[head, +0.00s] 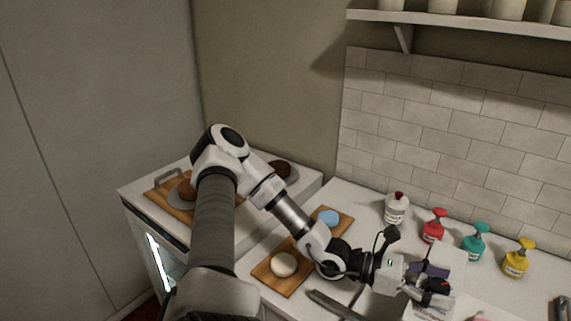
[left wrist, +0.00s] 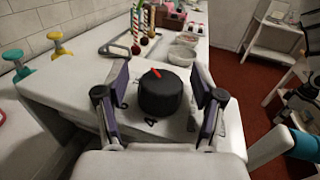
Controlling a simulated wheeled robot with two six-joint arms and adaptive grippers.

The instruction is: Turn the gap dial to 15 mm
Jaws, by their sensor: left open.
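The gap dial (left wrist: 160,97) is a round black knob with a red pointer mark (left wrist: 156,73) on its top, seen in the left wrist view. The pointer lies toward the far side of the knob. My left gripper (head: 437,284) is open, with one purple-padded finger on each side of the knob; gaps show on both sides. In the head view the gripper mostly hides the dial. My right gripper is not in view.
A white bottle (head: 396,208) and red, teal and yellow pump bottles (head: 515,260) stand along the tiled wall. A shelf (head: 470,22) hangs above.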

